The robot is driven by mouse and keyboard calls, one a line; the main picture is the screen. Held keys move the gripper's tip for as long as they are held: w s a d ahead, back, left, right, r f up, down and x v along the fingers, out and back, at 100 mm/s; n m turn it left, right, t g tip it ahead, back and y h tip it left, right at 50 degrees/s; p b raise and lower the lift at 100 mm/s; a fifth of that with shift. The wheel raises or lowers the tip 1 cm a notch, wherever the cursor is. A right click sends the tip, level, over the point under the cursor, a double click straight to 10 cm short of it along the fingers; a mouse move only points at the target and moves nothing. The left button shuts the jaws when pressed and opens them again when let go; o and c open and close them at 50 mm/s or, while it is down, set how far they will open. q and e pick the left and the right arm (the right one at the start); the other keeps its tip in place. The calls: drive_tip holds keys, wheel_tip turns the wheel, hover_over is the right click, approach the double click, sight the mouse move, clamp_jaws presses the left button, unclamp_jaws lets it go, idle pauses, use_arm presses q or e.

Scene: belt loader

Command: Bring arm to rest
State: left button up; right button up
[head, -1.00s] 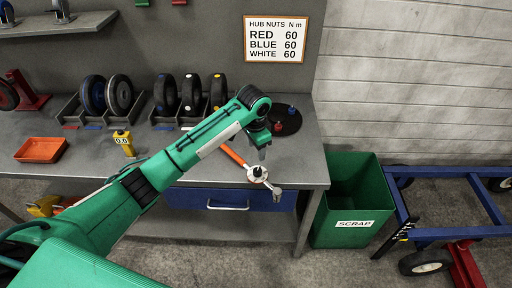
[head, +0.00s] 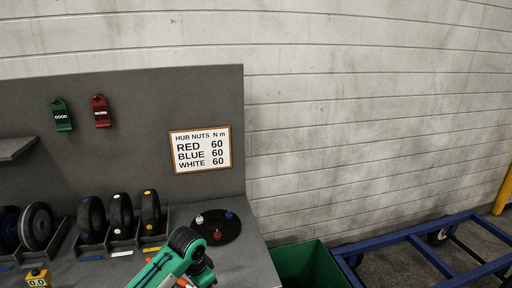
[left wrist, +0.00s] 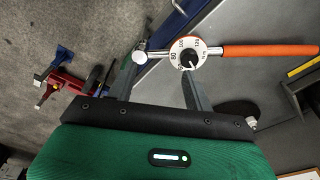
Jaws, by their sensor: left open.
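My left arm (head: 178,264) comes in at the bottom of the head view, bent at a green and black joint in front of the bench; its gripper is below the frame there. In the left wrist view my left gripper (left wrist: 162,64) is open, its two grey fingers spread. A torque wrench with an orange handle (left wrist: 270,50) and a white dial (left wrist: 188,54) lies across the fingertips. Its metal head is by one fingertip and its dial by the other. I cannot tell what supports the wrench. My right gripper is not in view.
The grey bench (head: 244,254) holds wheels in trays (head: 122,218), a black disc with coloured nuts (head: 217,227) and a yellow 0.0 gauge (head: 38,278). A green scrap bin (head: 308,264) and blue cart frame (head: 420,244) stand right. A torque sign (head: 200,149) hangs behind.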

use_arm(q)
drive_tip(key=s+d+f+n, duration=0.1)
drive_tip(key=s+f, duration=0.1)
drive_tip(key=s, duration=0.4)
drive_tip(key=s+f+n+t+h, duration=0.1)
drive_tip(key=s+f, duration=0.1)
drive_tip(key=s, duration=0.4)
drive_tip(key=s+d+f+n, duration=0.1)
drive_tip(key=s+f, duration=0.2)
drive_tip(key=s, duration=0.2)
drive_tip(key=s+a+r+n+t+y, duration=0.15)
drive_tip(key=s+a, duration=0.25)
drive_tip(key=s, duration=0.4)
drive_tip(key=s+a+r+n, duration=0.1)
drive_tip(key=s+a+n, duration=0.1)
drive_tip(key=s+a, duration=0.45)
wheel_tip(320, 180, down, 30)
drive_tip(key=s+d+g, duration=0.2)
drive_tip(key=s+a+f, duration=0.3)
drive_tip(key=s+f, duration=1.6)
drive_tip(key=f, duration=0.1)
drive_tip(key=shift+a+f+g, duration=0.2)
drive_tip(key=shift+f+g, duration=0.15)
drive_tip(key=shift+g, duration=0.1)
